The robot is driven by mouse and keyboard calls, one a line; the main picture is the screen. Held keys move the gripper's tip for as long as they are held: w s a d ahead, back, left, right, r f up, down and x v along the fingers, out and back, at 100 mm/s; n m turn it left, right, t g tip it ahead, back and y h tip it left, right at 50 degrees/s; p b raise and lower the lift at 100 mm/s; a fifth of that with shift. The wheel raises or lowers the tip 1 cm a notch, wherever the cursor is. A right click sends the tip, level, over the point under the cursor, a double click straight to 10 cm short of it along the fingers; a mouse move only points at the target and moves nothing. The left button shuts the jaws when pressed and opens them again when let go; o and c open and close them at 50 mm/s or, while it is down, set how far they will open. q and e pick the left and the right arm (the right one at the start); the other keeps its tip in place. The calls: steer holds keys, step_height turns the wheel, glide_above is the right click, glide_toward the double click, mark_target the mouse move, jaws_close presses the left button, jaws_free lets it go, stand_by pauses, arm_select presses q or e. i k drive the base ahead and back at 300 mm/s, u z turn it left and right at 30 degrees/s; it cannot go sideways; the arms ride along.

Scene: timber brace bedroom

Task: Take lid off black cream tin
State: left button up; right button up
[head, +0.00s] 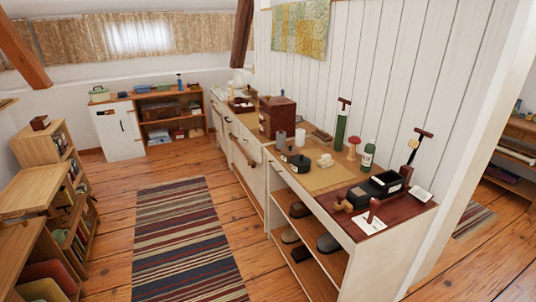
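A small black round container (300,163), which looks like the black cream tin, sits on the tan mat (325,178) on the long counter along the white panelled wall. A smaller dark piece (289,149) shows at its back left. At this size I cannot tell whether that piece is part of the tin or separate, nor how the lid sits. Neither of my grippers is in view.
Near the tin are a cream-coloured item (325,160), a grey cylinder (300,138), a green bottle (368,155) and a black tray (376,190). A wooden box (277,117) stands farther back. Floor with a striped rug (187,240) lies clear before the counter.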

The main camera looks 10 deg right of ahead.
mark_target(300, 160)
steer(key=u, duration=0.3)
steer(key=i, duration=1.85)
steer(key=z, duration=0.55)
